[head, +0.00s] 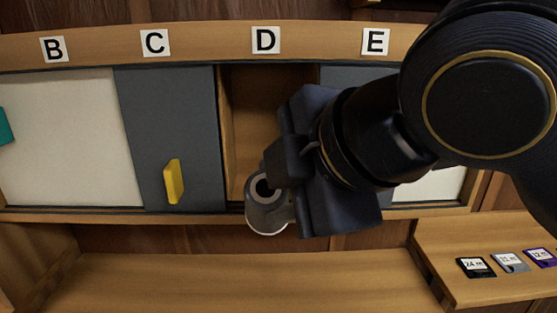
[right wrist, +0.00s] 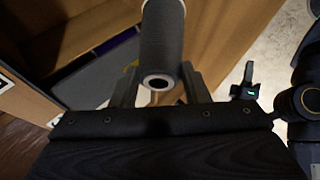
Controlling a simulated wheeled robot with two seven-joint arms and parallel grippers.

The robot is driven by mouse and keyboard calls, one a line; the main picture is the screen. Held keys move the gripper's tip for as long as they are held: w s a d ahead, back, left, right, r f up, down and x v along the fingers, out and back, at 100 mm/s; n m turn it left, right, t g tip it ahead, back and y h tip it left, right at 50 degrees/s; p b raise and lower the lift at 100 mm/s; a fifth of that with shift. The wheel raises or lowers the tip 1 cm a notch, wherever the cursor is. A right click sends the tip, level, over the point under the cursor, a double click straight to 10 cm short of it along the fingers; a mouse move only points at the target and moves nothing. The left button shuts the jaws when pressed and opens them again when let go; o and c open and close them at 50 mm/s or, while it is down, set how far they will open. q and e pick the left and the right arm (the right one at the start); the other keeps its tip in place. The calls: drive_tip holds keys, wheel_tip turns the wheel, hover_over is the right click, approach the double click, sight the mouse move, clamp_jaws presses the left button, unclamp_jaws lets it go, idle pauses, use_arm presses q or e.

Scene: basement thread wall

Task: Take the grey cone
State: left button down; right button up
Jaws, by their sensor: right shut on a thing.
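The grey cone (head: 268,218) is in the grip of my right gripper (head: 272,182), in front of the lower part of the open compartment under label D. Its rounded end with a dark hole shows in the head view, and part of it is hidden behind the gripper. In the right wrist view the cone (right wrist: 163,45) is a dark grey tapered tube between the two fingers of the right gripper (right wrist: 158,84). The fingers are shut on it from both sides. My left gripper is not in view.
The open compartment (head: 240,125) has a grey sliding door (head: 170,110) with a yellow handle (head: 173,181) to its left, then a white panel (head: 70,140). A bare lower shelf (head: 240,280) runs below. Several small cards (head: 510,262) lie on a shelf at right.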

drive_tip(key=s, duration=0.4)
drive_tip(key=shift+w+r+p, duration=0.1)
drive_tip(key=shift+r+p, duration=0.1)
drive_tip(key=shift+p, duration=0.2)
drive_tip(key=m+g+p, duration=0.1)
drive_tip(key=g+p, duration=0.2)
drive_tip(key=p, duration=0.1)
drive_tip(key=g+p, duration=0.3)
drive_tip(key=p, duration=0.2)
drive_tip(key=shift+r+m, duration=0.2)
drive_tip(key=shift+m, duration=0.2)
drive_tip(key=shift+c, duration=0.2)
drive_tip(key=shift+f+g+p, duration=0.4)
drive_tip(key=shift+g+p, duration=0.1)
drive_tip(key=shift+g, duration=0.5)
